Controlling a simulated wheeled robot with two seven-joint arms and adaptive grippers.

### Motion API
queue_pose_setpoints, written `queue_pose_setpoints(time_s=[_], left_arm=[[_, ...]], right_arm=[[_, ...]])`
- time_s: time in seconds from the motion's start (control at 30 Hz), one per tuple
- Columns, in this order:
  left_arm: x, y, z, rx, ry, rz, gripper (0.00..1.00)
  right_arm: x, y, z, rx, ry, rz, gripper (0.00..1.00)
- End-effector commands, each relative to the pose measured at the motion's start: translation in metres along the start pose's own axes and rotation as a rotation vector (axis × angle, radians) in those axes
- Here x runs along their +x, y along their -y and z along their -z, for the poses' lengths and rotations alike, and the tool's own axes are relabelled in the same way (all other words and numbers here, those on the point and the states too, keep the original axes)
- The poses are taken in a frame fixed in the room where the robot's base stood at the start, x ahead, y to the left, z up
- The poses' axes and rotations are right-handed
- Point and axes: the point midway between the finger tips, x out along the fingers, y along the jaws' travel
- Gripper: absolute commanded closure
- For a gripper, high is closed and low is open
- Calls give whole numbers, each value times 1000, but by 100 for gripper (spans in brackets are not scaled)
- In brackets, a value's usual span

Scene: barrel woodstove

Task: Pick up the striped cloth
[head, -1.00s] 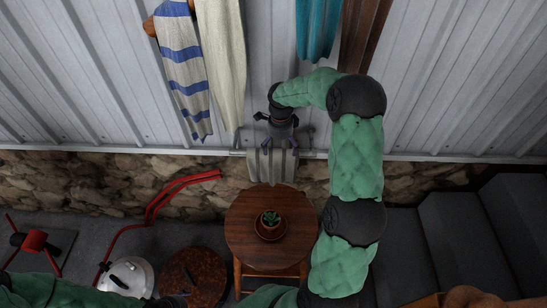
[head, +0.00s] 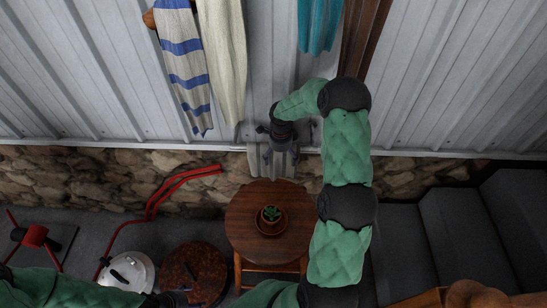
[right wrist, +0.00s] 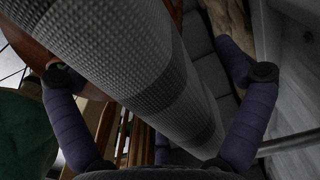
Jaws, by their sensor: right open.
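A grey cloth with darker stripes (head: 270,166) hangs low on the wall, just behind the round stool. In the right wrist view the grey striped cloth (right wrist: 125,50) passes between the two fingers, with a gap showing to the right finger. My right gripper (head: 281,155) is open in front of the cloth and covers its upper part. In the right wrist view the gripper's (right wrist: 150,65) fingers stand apart on either side of the cloth. Another cloth, white with blue stripes (head: 183,65), hangs higher up at the left. My left gripper is not visible; only its arm shows at the bottom left.
A round wooden stool (head: 245,238) holds a small potted plant (head: 270,218) below the gripper. A cream cloth (head: 222,60) and a teal cloth (head: 318,22) hang above. A rail (right wrist: 292,142) shows beside the right finger. Dark steps (head: 460,235) are at the right.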

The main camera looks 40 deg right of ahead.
Motion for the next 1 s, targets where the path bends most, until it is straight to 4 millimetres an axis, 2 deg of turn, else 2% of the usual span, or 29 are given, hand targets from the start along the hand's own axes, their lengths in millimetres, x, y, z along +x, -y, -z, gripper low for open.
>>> queue_pose_setpoints(time_s=[0.07, 0.1, 0.3, 0.77, 0.97, 1.0], left_arm=[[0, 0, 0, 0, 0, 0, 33], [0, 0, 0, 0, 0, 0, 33], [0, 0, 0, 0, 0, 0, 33], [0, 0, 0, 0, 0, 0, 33], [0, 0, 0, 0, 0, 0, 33], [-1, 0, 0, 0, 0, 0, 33]], right_arm=[[-1, 0, 0, 0, 0, 1, 0], [-1, 0, 0, 0, 0, 1, 6], [0, 0, 0, 0, 0, 0, 60], [-1, -2, 1, -2, -2, -4, 61], [-13, -5, 0, -2, -2, -2, 61], [-19, -4, 1, -2, -3, -1, 68]])
